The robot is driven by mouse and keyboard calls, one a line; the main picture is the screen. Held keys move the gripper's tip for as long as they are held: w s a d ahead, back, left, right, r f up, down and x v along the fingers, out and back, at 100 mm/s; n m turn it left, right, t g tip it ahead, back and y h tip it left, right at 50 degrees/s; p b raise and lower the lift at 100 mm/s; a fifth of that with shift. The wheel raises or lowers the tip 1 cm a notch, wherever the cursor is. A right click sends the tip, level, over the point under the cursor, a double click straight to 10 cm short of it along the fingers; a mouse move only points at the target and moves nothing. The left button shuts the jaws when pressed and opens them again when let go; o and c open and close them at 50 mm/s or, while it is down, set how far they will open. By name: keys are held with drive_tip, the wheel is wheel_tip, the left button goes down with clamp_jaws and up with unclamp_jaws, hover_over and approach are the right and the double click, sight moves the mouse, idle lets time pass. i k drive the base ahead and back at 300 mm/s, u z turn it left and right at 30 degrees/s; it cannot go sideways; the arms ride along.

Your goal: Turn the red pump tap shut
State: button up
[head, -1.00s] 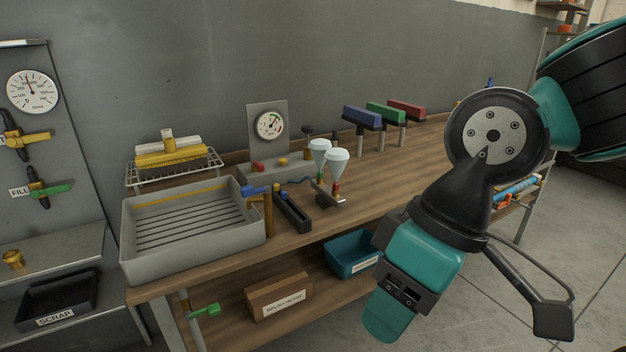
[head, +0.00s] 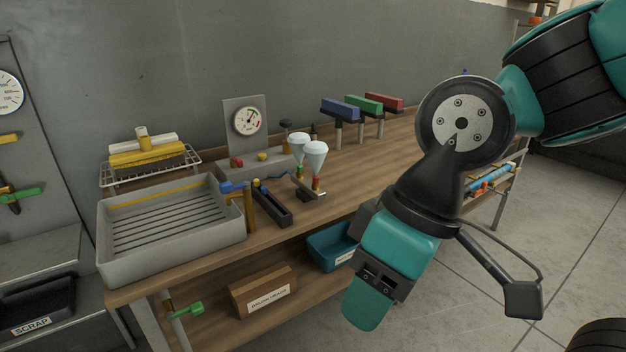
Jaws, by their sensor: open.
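A grey stand with a round gauge (head: 246,121) rises at the back of the wooden workbench. A small red tap (head: 237,162) and a yellow knob (head: 262,157) sit on its low base. The red tap is too small to tell how far it is turned. My gripper (head: 442,305) is open, hanging in front of the bench at the right. It is well apart from the red tap, with nothing seen between its fingers.
A grey tray (head: 170,255) stands at the bench's left end, beside a wire rack with yellow pads. Two white funnels (head: 315,158) stand right of the red tap. Blue, green and red blocks on posts stand behind. The bench between is partly clear.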

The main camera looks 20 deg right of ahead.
sight(239, 162)
drive_tip(key=z, duration=0.5)
drive_tip(key=i, duration=1.15)
drive_tip(key=u, duration=0.45)
